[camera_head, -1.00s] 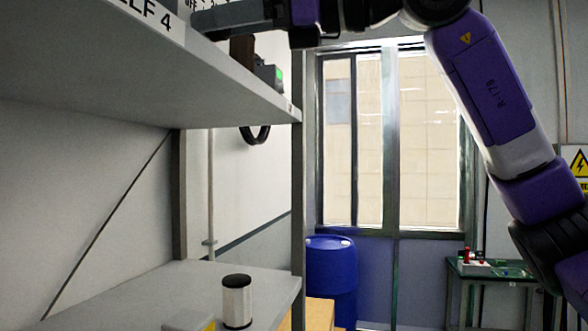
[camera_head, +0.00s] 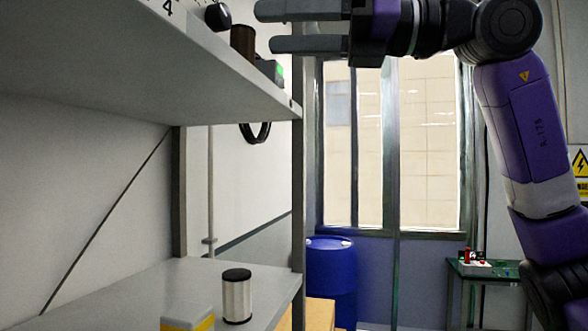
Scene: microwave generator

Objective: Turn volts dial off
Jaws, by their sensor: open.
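My gripper (camera_head: 262,28) is at the top of the view, pointing left, with its two fingers spread apart and nothing between them. A black round knob (camera_head: 217,16) shows above the upper shelf's edge at the top left, and it may be the volts dial. The gripper's fingertips are to the right of this knob and apart from it. The knob's markings and most of the unit it belongs to are out of view.
A blue barrel (camera_head: 331,275) stands beyond.

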